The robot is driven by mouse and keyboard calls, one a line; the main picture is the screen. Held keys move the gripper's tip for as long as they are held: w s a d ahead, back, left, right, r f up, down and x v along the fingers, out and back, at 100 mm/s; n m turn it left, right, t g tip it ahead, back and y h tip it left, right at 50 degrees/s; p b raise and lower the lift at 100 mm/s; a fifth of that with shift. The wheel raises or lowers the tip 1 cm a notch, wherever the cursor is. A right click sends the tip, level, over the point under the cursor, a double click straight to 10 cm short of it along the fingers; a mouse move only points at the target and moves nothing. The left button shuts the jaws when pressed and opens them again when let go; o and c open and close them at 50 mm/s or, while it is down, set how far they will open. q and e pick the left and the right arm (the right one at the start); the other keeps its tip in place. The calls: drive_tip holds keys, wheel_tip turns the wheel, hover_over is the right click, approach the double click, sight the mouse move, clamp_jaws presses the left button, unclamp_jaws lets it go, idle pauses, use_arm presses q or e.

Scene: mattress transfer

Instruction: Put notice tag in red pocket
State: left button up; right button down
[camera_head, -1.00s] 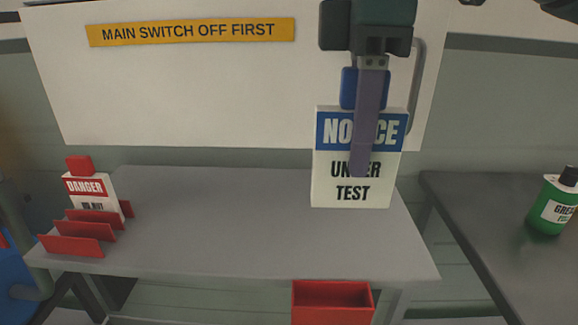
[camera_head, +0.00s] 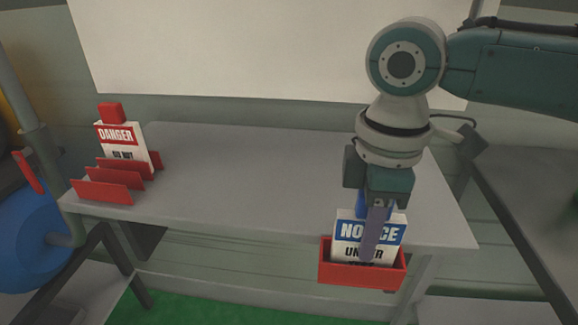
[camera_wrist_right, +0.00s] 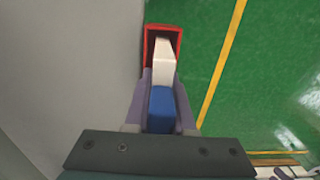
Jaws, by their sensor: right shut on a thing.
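The notice tag (camera_head: 352,232) is a white card with a blue band reading "NOTICE" and a blue tab on top. My right gripper (camera_head: 376,245) is shut on the blue tab and holds the tag upright. The lower part of the tag is hidden behind the front wall of the red pocket (camera_head: 345,274), which hangs at the table's front edge. In the right wrist view the tag's white part (camera_wrist_right: 165,62) lies within the outline of the red pocket (camera_wrist_right: 151,40). Whether it touches the pocket's bottom is hidden. My left gripper is not in view.
A grey table (camera_head: 260,180) has a red rack (camera_head: 105,192) at its left, holding a white danger tag (camera_head: 123,148). The middle of the table is clear. A dark bench (camera_head: 520,195) stands at the right. A green floor (camera_head: 190,308) shows below.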

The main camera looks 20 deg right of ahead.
drive_tip(key=shift+f, duration=0.15)
drive_tip(key=shift+f, duration=0.2)
drive_tip(key=c, duration=0.8)
unclamp_jaws()
drive_tip(key=shift+o, duration=0.2)
drive_tip(key=shift+r, duration=0.1)
drive_tip(key=shift+r, duration=0.25)
wheel_tip(320, 180, up, 11)
drive_tip(key=shift+w+f+p, duration=0.1)
drive_tip(key=shift+p, duration=0.9)
drive_tip(key=shift+r, duration=0.5)
